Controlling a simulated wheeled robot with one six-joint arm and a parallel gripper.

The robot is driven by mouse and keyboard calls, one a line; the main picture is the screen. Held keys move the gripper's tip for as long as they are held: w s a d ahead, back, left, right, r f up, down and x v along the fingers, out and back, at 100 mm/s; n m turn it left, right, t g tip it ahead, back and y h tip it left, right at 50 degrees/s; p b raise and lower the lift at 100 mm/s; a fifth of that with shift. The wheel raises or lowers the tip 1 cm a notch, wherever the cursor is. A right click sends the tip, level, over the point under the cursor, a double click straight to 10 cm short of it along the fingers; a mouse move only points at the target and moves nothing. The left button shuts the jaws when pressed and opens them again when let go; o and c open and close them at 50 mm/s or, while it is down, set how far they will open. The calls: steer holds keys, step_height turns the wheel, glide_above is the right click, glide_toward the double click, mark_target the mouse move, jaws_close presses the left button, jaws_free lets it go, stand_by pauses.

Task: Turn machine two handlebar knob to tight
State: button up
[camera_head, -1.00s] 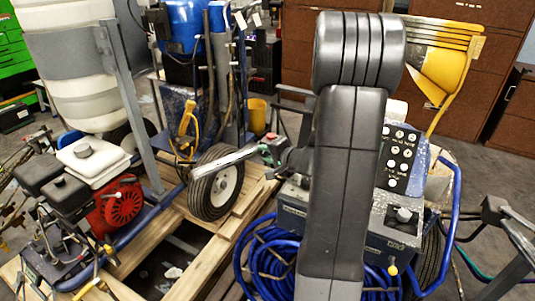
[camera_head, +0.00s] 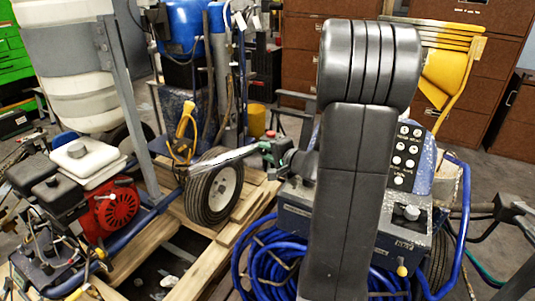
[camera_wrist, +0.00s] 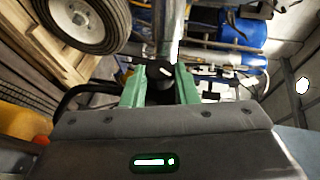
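The silver handlebar (camera_head: 222,160) runs above the black wheel (camera_head: 214,188) in the head view, and its right end meets my gripper (camera_head: 273,150). In the wrist view the handlebar (camera_wrist: 168,35) comes down from the top towards a black knob (camera_wrist: 158,74) with a light mark on it. My gripper's green fingers (camera_wrist: 159,85) stand apart, one on each side of the knob. A narrow gap seems to show between fingers and knob; firm contact is not visible. The knob is not clearly seen in the head view, and its setting cannot be read.
A blue-grey machine (camera_head: 345,222) with a button panel and a coiled blue hose (camera_head: 268,262) stands beside and behind my arm. A red engine (camera_head: 112,208) and wooden pallet boards (camera_head: 150,250) are at left. Brown cabinets (camera_head: 305,55) line the back.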

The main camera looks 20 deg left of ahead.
steer(key=o, duration=0.4)
steer(key=shift+o, duration=0.2)
steer(key=shift+r, duration=0.1)
steer(key=o, duration=0.7)
steer(key=r+p, duration=0.1)
steer(key=r, duration=0.2)
steer(key=r+p, duration=0.1)
steer(key=r, duration=0.3)
steer(key=shift+w+r, duration=0.2)
steer(key=shift+r, duration=0.05)
steer(key=shift+s+a+r+p, duration=0.1)
steer(key=shift+s+r+p, duration=0.05)
steer(key=shift+r, duration=0.45)
steer(key=shift+s+r+p, duration=0.15)
steer(key=shift+r, duration=0.4)
steer(key=c, duration=0.7)
steer(key=shift+w+r, duration=0.1)
